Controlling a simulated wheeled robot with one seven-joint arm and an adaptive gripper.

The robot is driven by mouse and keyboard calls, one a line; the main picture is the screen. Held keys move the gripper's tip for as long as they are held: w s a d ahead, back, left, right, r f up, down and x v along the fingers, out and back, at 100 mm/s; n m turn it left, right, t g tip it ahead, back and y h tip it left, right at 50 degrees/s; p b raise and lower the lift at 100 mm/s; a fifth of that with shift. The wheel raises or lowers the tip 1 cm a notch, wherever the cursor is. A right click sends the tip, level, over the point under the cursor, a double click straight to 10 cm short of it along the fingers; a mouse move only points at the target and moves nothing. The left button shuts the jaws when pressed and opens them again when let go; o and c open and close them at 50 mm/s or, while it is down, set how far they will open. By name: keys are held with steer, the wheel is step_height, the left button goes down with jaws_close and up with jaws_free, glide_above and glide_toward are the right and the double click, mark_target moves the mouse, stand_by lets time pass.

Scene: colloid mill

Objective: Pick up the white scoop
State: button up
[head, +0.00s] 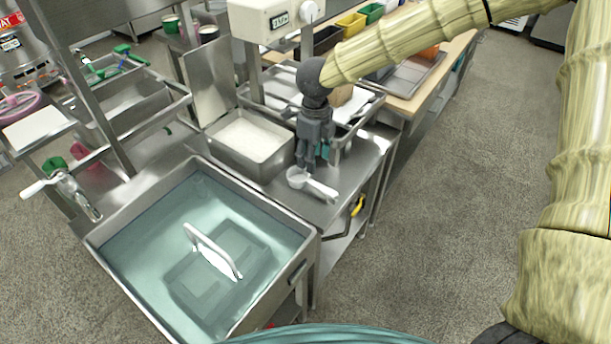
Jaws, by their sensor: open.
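The white scoop (298,178) lies on the steel counter (262,186) near its front right corner, with its round bowl to the left and its handle (322,190) pointing to the lower right. My gripper (311,166) points down from above, just behind the scoop. Its dark fingers are open, and the fingertips overlap the scoop's bowl edge in this view. I cannot tell whether they touch it. Nothing is visibly held between the fingers.
A steel pan of white material (247,165) stands left of my gripper. A water-filled basin (130,262) with a white-handled plate is in front. A steel tray (370,112) with white sheets is behind. A yellow-handled valve (357,206) is below the counter's right edge. Open floor lies right.

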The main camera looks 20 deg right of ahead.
glide_above(312, 182)
steer(key=f, duration=0.4)
steer(key=shift+w+d+f, duration=0.15)
steer(key=shift+w+f, duration=0.2)
steer(key=shift+w, duration=0.05)
steer(key=shift+s+f, duration=0.25)
steer(key=shift+f, duration=0.35)
step_height(312, 182, down, 4)
steer(key=shift+f, duration=0.15)
jaws_close()
